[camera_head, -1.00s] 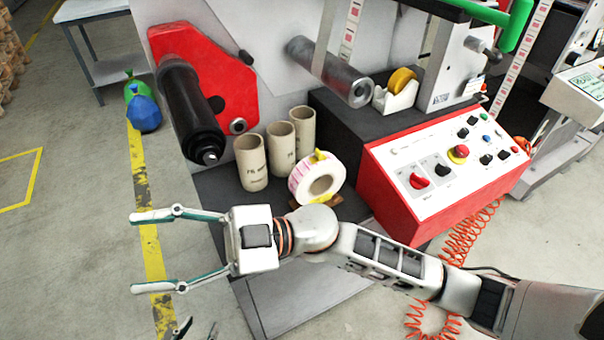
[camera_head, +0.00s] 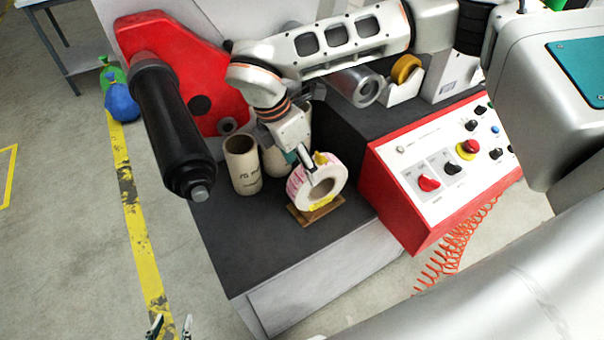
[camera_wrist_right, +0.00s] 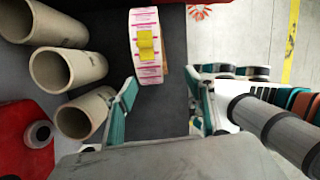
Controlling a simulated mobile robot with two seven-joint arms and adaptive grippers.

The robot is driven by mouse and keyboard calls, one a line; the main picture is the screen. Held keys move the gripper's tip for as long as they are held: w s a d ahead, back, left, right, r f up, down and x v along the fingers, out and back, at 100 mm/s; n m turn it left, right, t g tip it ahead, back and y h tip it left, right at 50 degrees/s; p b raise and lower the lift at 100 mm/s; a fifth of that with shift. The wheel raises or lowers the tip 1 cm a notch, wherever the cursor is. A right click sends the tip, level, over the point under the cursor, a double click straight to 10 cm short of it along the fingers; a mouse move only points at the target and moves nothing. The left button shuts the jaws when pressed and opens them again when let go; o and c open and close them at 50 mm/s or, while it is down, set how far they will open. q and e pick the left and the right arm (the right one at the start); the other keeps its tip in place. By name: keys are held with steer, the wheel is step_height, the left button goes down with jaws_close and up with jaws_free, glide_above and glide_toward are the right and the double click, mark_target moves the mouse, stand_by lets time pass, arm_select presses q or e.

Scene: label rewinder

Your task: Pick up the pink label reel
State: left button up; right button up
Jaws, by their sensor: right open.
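The pink label reel (camera_head: 300,193), a white ring with pink-printed labels and a yellow tab, stands on edge on a small wooden holder (camera_head: 318,213) on the dark machine top. It also shows in the right wrist view (camera_wrist_right: 146,65). My right gripper (camera_head: 307,164) is at the reel's upper back side in the head view, partly hidden. In the right wrist view its fingers (camera_wrist_right: 163,88) are spread and empty; the reel lies ahead of the tips, nearer the left-hand finger. Only the fingertips of my left gripper (camera_head: 171,326) show at the bottom edge, apart and empty.
Cardboard cores (camera_head: 243,165) stand close beside the reel, partly behind my right gripper. A black roller (camera_head: 172,125) juts out at the left. A red-edged control panel (camera_head: 440,165) is at the right. The dark top in front of the reel is clear.

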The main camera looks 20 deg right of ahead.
mark_target(317, 160)
steer(key=shift+m+t+h, duration=0.4)
steer(key=shift+m+h, duration=0.2)
steer(key=shift+m, duration=0.1)
steer(key=w+d+r, duration=0.2)
steer(key=w+d, duration=0.1)
steer(key=shift+r, duration=0.2)
steer(key=shift+d+f, duration=0.15)
steer(key=shift+d, duration=0.1)
steer(key=x, duration=0.2)
steer(key=p+x, duration=0.1)
steer(key=x, duration=0.3)
steer(key=shift+s+f, duration=0.35)
steer(key=shift+s, duration=0.05)
steer(key=shift+d+f, duration=0.1)
steer(key=shift+f, duration=0.2)
steer(key=shift+c, duration=0.3)
jaws_close()
